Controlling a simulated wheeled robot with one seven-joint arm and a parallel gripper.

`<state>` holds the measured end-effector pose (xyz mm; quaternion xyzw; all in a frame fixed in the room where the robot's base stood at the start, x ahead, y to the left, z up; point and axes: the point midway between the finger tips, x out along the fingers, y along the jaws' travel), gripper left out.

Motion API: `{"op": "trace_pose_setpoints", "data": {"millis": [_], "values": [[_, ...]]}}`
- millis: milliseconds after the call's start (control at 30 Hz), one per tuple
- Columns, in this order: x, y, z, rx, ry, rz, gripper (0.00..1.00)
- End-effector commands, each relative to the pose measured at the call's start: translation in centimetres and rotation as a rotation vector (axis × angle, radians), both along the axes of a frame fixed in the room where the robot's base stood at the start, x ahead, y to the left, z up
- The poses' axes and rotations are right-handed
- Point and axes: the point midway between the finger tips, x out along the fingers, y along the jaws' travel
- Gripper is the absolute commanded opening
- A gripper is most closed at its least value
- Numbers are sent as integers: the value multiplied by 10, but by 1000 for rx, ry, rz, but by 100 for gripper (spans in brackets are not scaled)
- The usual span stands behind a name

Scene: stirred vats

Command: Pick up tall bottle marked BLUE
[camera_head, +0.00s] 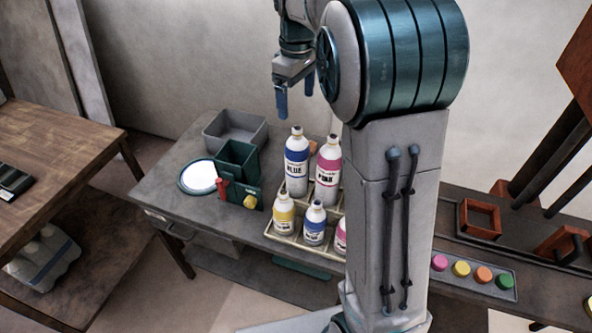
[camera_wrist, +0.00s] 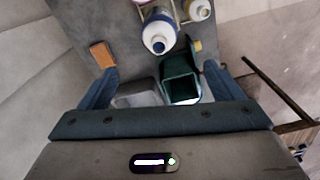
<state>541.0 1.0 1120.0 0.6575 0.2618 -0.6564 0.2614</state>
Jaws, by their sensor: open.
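The tall bottle marked BLUE (camera_head: 297,162) stands upright at the back of a rack on the grey table, with a white body, a blue label band and a dark cap. In the wrist view it shows from above (camera_wrist: 159,33), near the top edge and beyond my fingertips. A tall bottle marked PINK (camera_head: 328,168) stands just right of it. A shorter bottle with a blue band (camera_head: 314,223) stands in front. My gripper (camera_head: 296,100) is open and empty above the table, over and slightly left of the tall blue bottle. Its two fingers also show in the wrist view (camera_wrist: 165,80).
A short yellow bottle (camera_head: 284,213) stands front left in the rack (camera_head: 272,238). Left of the rack are a dark green box (camera_head: 237,160), a grey tray (camera_head: 219,128) and a white round plate (camera_head: 199,177). An orange block (camera_wrist: 103,54) lies behind the bottles.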

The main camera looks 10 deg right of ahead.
Motion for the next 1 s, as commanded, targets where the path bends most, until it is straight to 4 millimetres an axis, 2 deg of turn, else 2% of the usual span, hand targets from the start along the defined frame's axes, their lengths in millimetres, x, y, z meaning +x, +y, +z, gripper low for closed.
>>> {"op": "trace_pose_setpoints", "data": {"millis": [67,400,667,900,1000], "values": [[2,1,-7,-1,6,8,87],[1,0,-70,-1,6,8,87],[1,0,-90,-1,4,7,87],[-1,-1,-125,-1,6,7,87],[0,-2,-134,-1,3,7,87]]}}
